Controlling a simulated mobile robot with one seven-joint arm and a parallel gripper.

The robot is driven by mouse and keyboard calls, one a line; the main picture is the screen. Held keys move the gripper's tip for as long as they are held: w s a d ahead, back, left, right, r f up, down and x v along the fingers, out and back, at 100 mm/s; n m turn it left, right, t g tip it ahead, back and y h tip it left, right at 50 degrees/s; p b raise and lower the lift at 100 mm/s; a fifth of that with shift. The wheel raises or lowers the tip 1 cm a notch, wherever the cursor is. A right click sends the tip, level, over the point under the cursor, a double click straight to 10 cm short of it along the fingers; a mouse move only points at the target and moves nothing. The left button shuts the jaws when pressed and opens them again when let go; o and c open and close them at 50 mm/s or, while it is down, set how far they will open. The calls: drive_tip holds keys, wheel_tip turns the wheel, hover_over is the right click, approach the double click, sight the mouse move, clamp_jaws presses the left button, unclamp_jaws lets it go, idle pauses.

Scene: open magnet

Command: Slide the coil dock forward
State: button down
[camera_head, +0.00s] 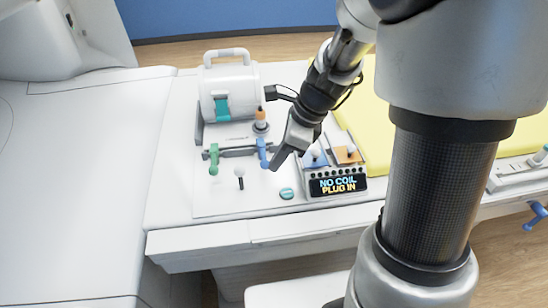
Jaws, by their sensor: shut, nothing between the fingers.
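A white coil housing (226,78) with a top handle and a teal patch stands at the back left of the white panel. A black cable runs right from it. A grey slotted rail (236,151) lies in front of it, with a green lever (214,158) at the left and a blue lever (263,152) at the right. A console (333,185) reads "NO COIL PLUG IN". No part is labelled as the coil dock. My gripper (274,166) is shut and empty, pointing down-left beside the blue lever; I cannot tell whether they touch.
An orange-topped plug (261,122) stands behind the blue lever. A white-knobbed stick (240,176) and a teal button (287,193) are at the panel's front. A yellow pad (354,121) lies to the right. The panel's front left is clear.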

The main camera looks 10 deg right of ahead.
drive_tip(key=b+x, duration=0.1)
drive_tip(key=x, duration=0.5)
drive_tip(key=shift+f, duration=0.15)
drive_tip(key=a, duration=0.1)
drive_tip(key=w+a, duration=0.1)
drive_tip(key=a, duration=0.1)
drive_tip(key=shift+a+f, duration=0.1)
drive_tip(key=shift+f, duration=0.05)
drive_tip(key=shift+w+a, duration=0.15)
drive_tip(key=shift+a, duration=0.3)
drive_tip(key=shift+a, duration=0.3)
drive_tip(key=a+p, duration=0.3)
drive_tip(key=a, duration=0.5)
drive_tip(key=shift+a, duration=0.15)
